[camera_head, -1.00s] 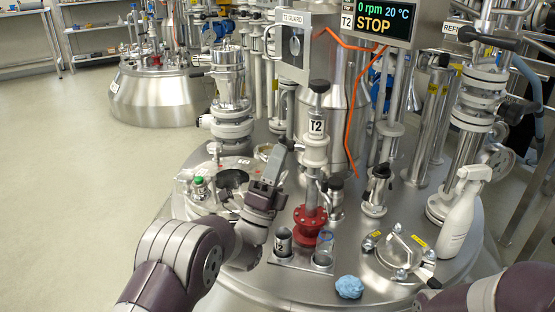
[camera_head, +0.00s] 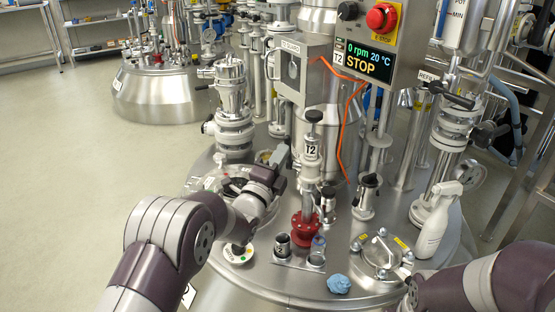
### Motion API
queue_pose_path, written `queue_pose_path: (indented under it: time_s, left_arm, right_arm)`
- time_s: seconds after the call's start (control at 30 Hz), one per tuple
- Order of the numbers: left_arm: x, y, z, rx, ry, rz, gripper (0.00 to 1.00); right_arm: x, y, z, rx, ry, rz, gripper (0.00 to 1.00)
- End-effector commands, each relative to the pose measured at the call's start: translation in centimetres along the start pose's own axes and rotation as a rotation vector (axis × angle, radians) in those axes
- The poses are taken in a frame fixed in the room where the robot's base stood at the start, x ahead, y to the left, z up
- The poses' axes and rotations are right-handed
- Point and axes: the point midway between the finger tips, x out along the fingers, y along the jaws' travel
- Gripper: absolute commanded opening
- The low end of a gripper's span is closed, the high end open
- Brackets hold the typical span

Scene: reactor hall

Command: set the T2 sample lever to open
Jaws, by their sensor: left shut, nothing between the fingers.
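The T2 sample valve (camera_head: 312,150) stands upright on the steel vessel lid, with a black knob (camera_head: 313,116) on top, a white body labelled T2 and a red flange (camera_head: 305,229) at its foot. A small dark-and-metal handle (camera_head: 328,194) shows low at its right side; I cannot tell whether it is the sample lever or how it is set. My left gripper (camera_head: 282,158) is shut and empty, just left of the white body. I cannot tell whether it touches the valve. My right arm enters at lower right; its gripper is outside the picture.
A sample cup (camera_head: 282,246) and a clear jar (camera_head: 317,252) stand in front of the flange. A blue crumpled cloth (camera_head: 339,284), a clamped hatch (camera_head: 381,257) and a white spray bottle (camera_head: 438,220) are to the right. The control box (camera_head: 364,62) reads STOP. Open floor lies left.

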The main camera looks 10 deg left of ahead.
Motion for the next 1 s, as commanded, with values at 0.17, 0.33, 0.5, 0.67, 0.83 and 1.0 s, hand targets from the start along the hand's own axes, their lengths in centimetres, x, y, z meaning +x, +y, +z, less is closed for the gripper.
queue_pose_path:
  time_s: [0.17, 0.33, 0.5, 0.67, 0.83, 1.0]
  left_arm:
    - [1.4, -1.2, 0.2, -0.025, 0.001, 0.127, 0.0]
    - [2.0, -0.9, 0.4, -0.044, 0.001, 0.221, 0.0]
    - [2.5, -0.8, 0.5, -0.044, 0.001, 0.218, 0.0]
    - [2.8, -0.8, 0.5, -0.043, 0.001, 0.217, 0.0]
    - [3.0, -0.8, 0.6, -0.043, 0.001, 0.215, 0.0]
    - [3.0, -0.9, 0.6, -0.043, 0.001, 0.214, 0.0]
  right_arm:
    - [-3.2, 0.0, -0.4, 0.0, 0.0, 0.0, 0.7]
    - [-4.0, 0.0, -0.5, 0.0, 0.0, 0.0, 0.7]
    - [-4.3, 0.0, -0.5, 0.0, -0.001, 0.0, 0.7]
    - [-4.4, 0.0, -0.5, 0.0, -0.001, 0.0, 0.7]
    - [-4.4, 0.0, -0.5, 0.0, 0.0, 0.0, 0.7]
    - [-4.4, 0.0, -0.5, 0.0, 0.0, 0.0, 0.7]
